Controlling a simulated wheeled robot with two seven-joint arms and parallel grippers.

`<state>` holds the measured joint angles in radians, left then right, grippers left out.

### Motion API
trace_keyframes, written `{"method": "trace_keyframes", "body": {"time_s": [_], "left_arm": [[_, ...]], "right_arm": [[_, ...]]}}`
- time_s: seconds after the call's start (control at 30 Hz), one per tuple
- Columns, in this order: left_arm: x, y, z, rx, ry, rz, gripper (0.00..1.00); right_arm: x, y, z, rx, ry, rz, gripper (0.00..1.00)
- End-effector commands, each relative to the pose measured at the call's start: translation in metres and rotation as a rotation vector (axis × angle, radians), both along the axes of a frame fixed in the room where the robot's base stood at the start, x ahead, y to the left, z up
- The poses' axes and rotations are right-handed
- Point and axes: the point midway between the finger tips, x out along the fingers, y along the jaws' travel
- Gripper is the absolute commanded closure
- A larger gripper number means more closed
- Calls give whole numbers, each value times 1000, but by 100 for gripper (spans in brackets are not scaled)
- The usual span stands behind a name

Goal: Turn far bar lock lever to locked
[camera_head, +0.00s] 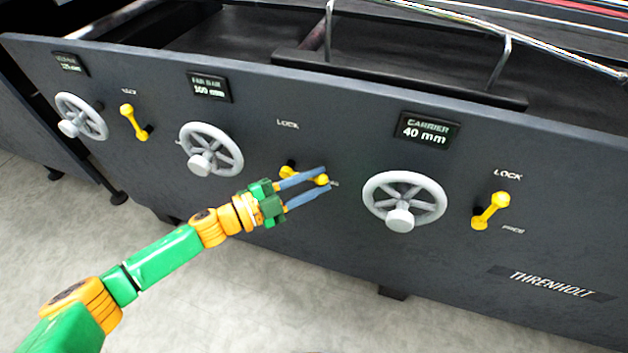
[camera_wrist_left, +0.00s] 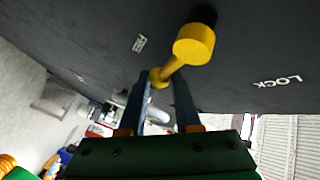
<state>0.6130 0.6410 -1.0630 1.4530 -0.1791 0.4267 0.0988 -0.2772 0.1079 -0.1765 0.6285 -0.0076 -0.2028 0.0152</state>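The far bar lock lever (camera_head: 289,171) is yellow and sits on the dark panel, right of the handwheel under the FAR BAR display (camera_head: 209,87). Its arm points right and slightly down, towards the small, partly hidden label, away from the LOCK label (camera_head: 287,125) above. My left gripper (camera_head: 326,179) has its two blue fingers on either side of the lever's knob. In the left wrist view the lever (camera_wrist_left: 193,45) reaches down between the parted fingers (camera_wrist_left: 161,92), with a gap visible; contact cannot be told. My right gripper is not in view.
The far bar handwheel (camera_head: 229,139) is left of the lever, and the carrier handwheel (camera_head: 425,187) is to its right. Other yellow levers stand at the carrier (camera_head: 497,205) and at far left (camera_head: 131,120). The floor (camera_head: 235,300) in front is clear.

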Motion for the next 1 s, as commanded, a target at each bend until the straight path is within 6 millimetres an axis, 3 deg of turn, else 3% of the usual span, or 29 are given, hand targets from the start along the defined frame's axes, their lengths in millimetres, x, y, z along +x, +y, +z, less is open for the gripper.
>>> {"method": "trace_keyframes", "body": {"time_s": [0.03, 0.1, 1.0], "left_arm": [[0, 0, 0, 0, 0, 0, 85], [0, 0, 0, 0, 0, 0, 100], [0, 0, 0, 0, 0, 0, 100]], "right_arm": [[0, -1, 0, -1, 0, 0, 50], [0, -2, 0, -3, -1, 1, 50], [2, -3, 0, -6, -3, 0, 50]]}}
